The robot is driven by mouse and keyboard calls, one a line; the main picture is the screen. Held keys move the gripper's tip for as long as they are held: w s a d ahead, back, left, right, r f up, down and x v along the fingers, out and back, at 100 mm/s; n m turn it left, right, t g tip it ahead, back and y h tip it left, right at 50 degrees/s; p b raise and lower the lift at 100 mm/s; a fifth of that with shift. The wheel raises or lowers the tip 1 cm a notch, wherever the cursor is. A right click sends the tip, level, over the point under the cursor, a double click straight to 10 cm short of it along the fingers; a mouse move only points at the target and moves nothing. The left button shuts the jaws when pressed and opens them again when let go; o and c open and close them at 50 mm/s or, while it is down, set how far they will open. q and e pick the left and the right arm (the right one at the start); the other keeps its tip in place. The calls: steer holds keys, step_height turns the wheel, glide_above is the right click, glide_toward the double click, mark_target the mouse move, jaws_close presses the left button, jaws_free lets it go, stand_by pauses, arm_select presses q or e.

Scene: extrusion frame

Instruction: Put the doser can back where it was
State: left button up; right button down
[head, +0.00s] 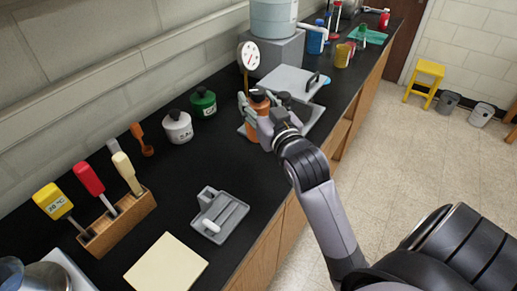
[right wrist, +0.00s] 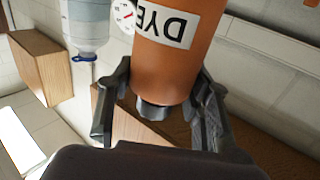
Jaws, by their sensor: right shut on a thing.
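The doser can, an orange can with a dark top (head: 258,100), is at the grey tray on the far part of the counter. In the right wrist view the can (right wrist: 180,70) fills the upper middle, and its white DYE label appears upside down. My right gripper (head: 270,112) is shut on the can, with one dark finger on each side of it in the right wrist view (right wrist: 160,95). The gripper hides part of the can in the head view. I cannot tell whether its base touches the tray. My left gripper is not in view.
The grey tray (head: 318,112) lies around the can. A dial thermometer (head: 249,56) stands close behind it. A white jar (head: 178,127) and a green jar (head: 203,102) stand to the left. A small grey holder (head: 232,219) is nearer, with bare black counter between.

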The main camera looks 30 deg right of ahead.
steer(key=f, duration=0.9)
steer(key=shift+w+f, duration=0.2)
steer(key=shift+f, duration=0.3)
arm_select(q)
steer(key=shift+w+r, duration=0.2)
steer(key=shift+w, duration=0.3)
arm_select(e)
step_height(320, 180, down, 4)
steer(key=shift+f, duration=0.15)
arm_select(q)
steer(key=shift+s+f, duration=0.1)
arm_select(e)
steer(key=c, duration=0.8)
jaws_free()
steer(key=shift+f, duration=0.15)
